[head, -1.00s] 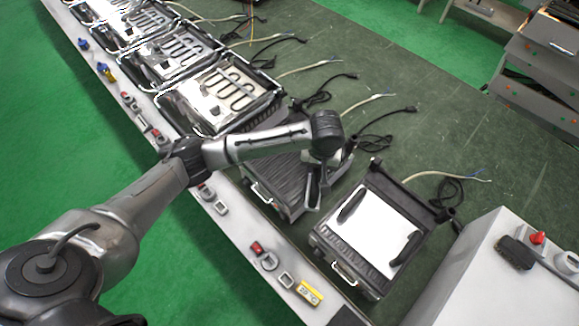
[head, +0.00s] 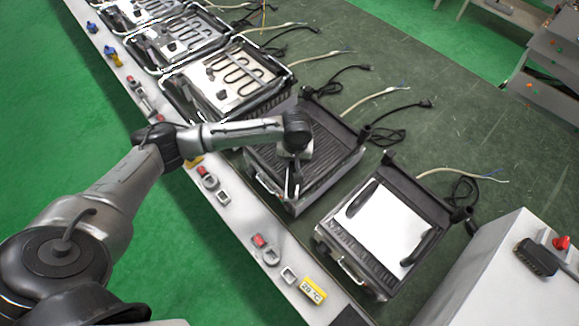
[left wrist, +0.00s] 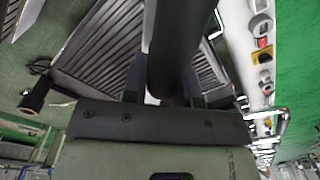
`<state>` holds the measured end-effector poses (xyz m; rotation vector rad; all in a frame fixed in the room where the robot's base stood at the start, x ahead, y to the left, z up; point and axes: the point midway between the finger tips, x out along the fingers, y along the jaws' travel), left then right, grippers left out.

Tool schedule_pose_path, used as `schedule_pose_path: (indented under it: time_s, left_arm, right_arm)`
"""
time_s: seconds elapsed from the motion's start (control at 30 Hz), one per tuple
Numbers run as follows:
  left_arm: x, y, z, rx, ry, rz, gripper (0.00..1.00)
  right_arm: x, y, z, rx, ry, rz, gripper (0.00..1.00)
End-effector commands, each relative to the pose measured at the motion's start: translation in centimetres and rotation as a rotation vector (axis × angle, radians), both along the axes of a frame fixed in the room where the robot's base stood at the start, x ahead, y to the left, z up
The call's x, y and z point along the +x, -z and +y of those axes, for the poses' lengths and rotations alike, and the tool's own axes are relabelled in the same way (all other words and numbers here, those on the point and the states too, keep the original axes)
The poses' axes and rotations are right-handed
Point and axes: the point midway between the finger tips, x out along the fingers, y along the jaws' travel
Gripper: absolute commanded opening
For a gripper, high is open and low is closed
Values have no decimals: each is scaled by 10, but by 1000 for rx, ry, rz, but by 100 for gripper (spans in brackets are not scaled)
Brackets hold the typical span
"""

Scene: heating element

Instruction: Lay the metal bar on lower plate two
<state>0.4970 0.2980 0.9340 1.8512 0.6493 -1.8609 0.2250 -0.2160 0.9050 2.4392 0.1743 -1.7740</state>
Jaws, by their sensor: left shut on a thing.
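My left gripper (head: 292,168) is over the ribbed dark plate of the second grill (head: 328,133) from the near end. It is shut on a dark, rounded bar (left wrist: 176,40), which the left wrist view shows running up between the fingers. In the head view the bar is small and partly hidden by my wrist; I cannot tell whether it touches the plate. The ribbed plate (left wrist: 98,42) also fills the left wrist view behind the bar. My right gripper is not in view.
The nearest grill (head: 357,255) has a bright flat plate with two dark bars (head: 420,246) on it. Grills with looped heating elements (head: 240,72) stand farther back. Cables lie behind them. A grey box with a red button (head: 561,243) is at the right.

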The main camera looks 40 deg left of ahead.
Motion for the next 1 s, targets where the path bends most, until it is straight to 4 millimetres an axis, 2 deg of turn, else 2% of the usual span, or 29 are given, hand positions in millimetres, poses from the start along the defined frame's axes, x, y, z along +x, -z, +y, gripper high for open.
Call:
schedule_pose_path:
  time_s: [0.13,0.37,0.63,1.0]
  left_arm:
    - [-6,6,10,1,0,-1,0]
    - [-7,15,11,0,0,0,0]
    - [-7,46,11,0,0,-1,0]
    - [-7,48,11,1,1,-2,0]
  right_arm:
    - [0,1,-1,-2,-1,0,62]
    - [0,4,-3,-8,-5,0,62]
    - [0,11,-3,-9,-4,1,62]
    - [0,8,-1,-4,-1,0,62]
